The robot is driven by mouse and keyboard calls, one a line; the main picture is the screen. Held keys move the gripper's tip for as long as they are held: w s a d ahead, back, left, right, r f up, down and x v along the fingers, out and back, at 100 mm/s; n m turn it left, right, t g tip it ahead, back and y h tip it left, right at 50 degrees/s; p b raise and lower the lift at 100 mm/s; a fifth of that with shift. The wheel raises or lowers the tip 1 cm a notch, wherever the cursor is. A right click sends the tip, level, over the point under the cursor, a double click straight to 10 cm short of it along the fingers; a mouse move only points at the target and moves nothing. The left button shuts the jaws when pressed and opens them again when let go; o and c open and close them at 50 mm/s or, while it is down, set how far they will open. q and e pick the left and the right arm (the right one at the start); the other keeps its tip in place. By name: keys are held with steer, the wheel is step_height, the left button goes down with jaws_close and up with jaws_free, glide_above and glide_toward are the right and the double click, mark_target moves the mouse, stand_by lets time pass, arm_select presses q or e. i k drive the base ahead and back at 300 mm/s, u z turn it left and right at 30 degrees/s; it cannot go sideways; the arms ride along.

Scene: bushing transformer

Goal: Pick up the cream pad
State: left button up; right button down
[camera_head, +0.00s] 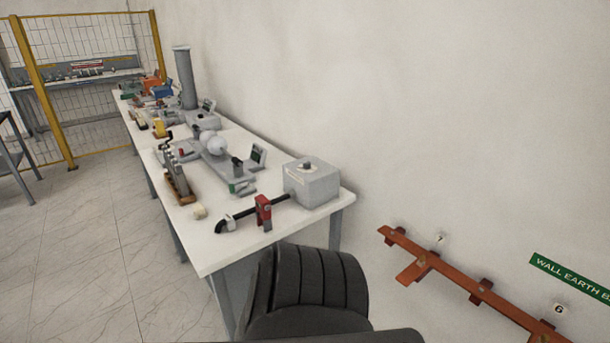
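A small cream pad (200,212) lies on the near part of the long white table (215,248), close to its left edge. It is left of the black bar with the red clamp and just in front of a wooden rack. Neither of my grippers shows in the head view, so I cannot see their state or how far they are from the pad.
A grey box (312,182) and a red clamp (263,210) on a black bar stand right of the pad. A wooden rack (177,183) stands behind it. A dark ribbed shape (310,285) covers the bottom middle. Floor left of the table is clear.

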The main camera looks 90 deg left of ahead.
mark_target(200, 212)
steer(key=u, duration=2.85)
steer(key=i, duration=0.55)
